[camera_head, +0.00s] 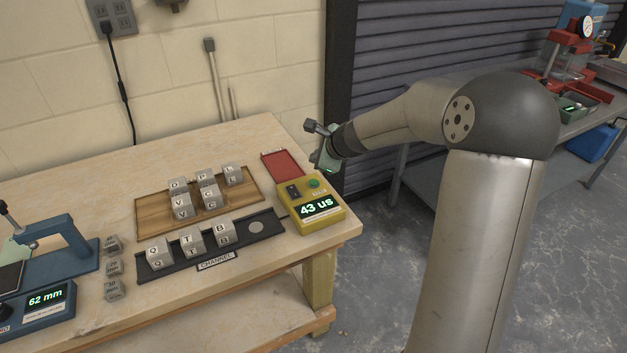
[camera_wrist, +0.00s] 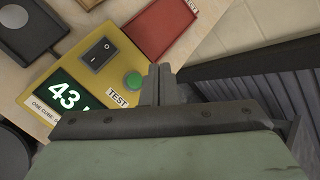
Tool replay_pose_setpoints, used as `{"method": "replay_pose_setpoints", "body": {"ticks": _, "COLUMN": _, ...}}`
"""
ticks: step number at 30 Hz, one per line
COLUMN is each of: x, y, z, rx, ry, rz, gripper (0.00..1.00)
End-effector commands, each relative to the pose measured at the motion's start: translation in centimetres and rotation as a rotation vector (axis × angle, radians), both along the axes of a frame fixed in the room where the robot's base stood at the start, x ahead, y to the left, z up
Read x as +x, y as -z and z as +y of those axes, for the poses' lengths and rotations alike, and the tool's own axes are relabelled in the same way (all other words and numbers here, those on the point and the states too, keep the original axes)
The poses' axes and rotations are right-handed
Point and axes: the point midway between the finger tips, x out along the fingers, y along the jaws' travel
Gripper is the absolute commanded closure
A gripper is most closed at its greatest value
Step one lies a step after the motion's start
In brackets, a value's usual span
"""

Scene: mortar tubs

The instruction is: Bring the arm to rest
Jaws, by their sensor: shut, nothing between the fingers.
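The yellow tester (camera_head: 329,222) stands at the bench's right end and reads 43 us. In the wrist view its green button (camera_wrist: 134,81), marked TEST, lies just left of the fingertips. My arm reaches in from the right.
Several lettered cubes stand on a wooden tray (camera_head: 150,217) and on a black tray (camera_head: 270,241) labelled CHANNEL. A blue gauge (camera_head: 45,300) reading 62 mm is at the left. Another bench (camera_head: 440,176) stands behind my arm.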

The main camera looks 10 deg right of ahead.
Motion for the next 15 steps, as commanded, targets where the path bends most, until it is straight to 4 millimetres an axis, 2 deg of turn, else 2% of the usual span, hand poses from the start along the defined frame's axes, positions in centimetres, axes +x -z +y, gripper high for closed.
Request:
{"method": "replay_pose_setpoints", "body": {"ticks": 13, "x": 0.0, "y": 0.0, "z": 0.0, "rx": 0.0, "ry": 0.0, "rz": 0.0, "gripper": 1.0}}
{"method": "replay_pose_setpoints", "body": {"ticks": 15, "x": -1.0, "y": -0.2, "z": 0.9, "rx": -0.042, "ry": -0.057, "rz": -0.001, "gripper": 1.0}}
